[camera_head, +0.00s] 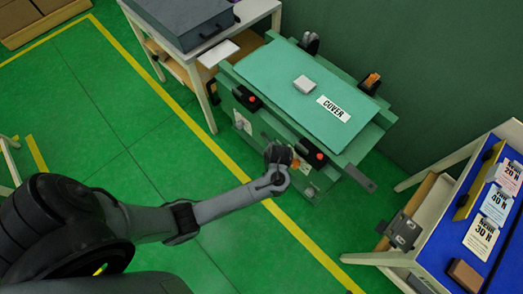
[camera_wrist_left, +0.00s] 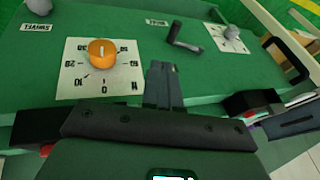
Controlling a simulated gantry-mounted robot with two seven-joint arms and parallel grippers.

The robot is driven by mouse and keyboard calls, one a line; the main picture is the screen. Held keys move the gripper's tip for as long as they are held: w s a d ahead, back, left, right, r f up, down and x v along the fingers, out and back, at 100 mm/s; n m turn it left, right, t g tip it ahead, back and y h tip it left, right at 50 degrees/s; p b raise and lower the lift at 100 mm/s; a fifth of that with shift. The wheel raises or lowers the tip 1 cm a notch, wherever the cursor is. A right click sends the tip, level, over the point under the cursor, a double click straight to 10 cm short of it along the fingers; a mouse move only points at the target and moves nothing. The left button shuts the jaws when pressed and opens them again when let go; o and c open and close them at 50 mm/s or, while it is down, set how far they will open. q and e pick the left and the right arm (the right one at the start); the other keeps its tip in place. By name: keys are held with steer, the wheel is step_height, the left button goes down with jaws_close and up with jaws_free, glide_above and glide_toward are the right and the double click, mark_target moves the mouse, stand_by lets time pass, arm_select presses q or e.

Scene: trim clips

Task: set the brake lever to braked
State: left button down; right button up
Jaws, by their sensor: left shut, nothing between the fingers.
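A dark cranked lever (camera_wrist_left: 184,42) stands out from the green front panel (camera_wrist_left: 125,25) in the left wrist view. A small white label (camera_wrist_left: 157,21) sits beside it, too small and tilted to read surely. It looks like the brake lever, but its braked or released position cannot be told. My left gripper (camera_wrist_left: 162,68) is shut and empty. Its fingertips are below and a little left of the lever in that view, apparently apart from it. In the head view my left wrist (camera_head: 278,158) is at the cart's front side and hides the lever.
An orange knob (camera_wrist_left: 101,53) on a white dial plate is close left of the fingers. Another small dial (camera_wrist_left: 229,38) is to the right. A blue-topped bench (camera_head: 455,235) stands at right.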

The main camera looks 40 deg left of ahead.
arm_select(q)
steer(key=shift+w+d, duration=0.2)
steer(key=shift+w, duration=0.05)
steer(key=shift+f, duration=0.1)
steer(key=s+a+b+x, duration=0.1)
steer(key=a+b+x, duration=0.1)
steer(key=b+x, duration=0.6)
steer(key=x, duration=0.4)
steer(key=shift+w+a+f, duration=0.2)
steer(key=shift+f, duration=0.1)
